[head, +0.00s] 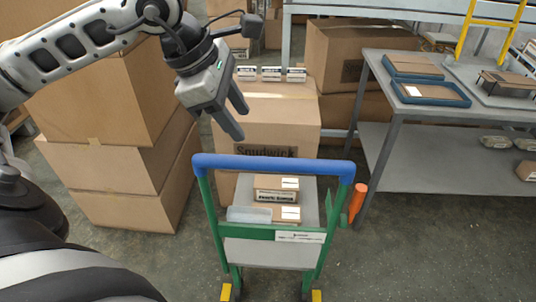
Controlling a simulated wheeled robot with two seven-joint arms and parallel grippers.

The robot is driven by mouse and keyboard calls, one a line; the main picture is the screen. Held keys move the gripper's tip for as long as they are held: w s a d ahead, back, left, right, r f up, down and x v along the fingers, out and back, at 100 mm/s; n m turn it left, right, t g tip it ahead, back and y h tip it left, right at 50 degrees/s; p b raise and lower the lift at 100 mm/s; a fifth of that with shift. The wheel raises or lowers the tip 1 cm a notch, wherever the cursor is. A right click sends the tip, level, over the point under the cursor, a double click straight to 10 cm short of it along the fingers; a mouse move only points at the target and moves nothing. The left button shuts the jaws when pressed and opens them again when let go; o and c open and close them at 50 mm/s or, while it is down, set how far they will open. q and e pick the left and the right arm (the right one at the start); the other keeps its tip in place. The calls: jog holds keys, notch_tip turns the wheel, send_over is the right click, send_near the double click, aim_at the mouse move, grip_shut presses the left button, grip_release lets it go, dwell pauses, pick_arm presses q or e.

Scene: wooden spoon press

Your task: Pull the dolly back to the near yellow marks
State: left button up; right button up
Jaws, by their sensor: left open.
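The dolly (270,232) stands in the bottom middle of the head view. It has a green frame, a grey platform and a blue handle bar (272,163) across its top. Small boxes (277,190) and a clear tray (249,214) ride on it. Two yellow patches (226,291) show by its lower corners at the bottom edge; I cannot tell whether they are floor marks or dolly parts. My left gripper (238,121) is open and empty, above and beyond the blue handle in the picture, apart from it. My right gripper is out of view.
Large cardboard boxes (115,171) are stacked at left, and another big box (266,118) stands just behind the dolly. A grey metal table (440,165) with blue trays is at right. An orange-handled tool (357,202) is at the dolly's right side. Floor right of the dolly is clear.

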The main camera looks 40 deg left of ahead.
aim_at(269, 160)
pick_arm(q)
jog(key=x, duration=1.2)
jog(key=shift+f, duration=0.15)
grip_shut()
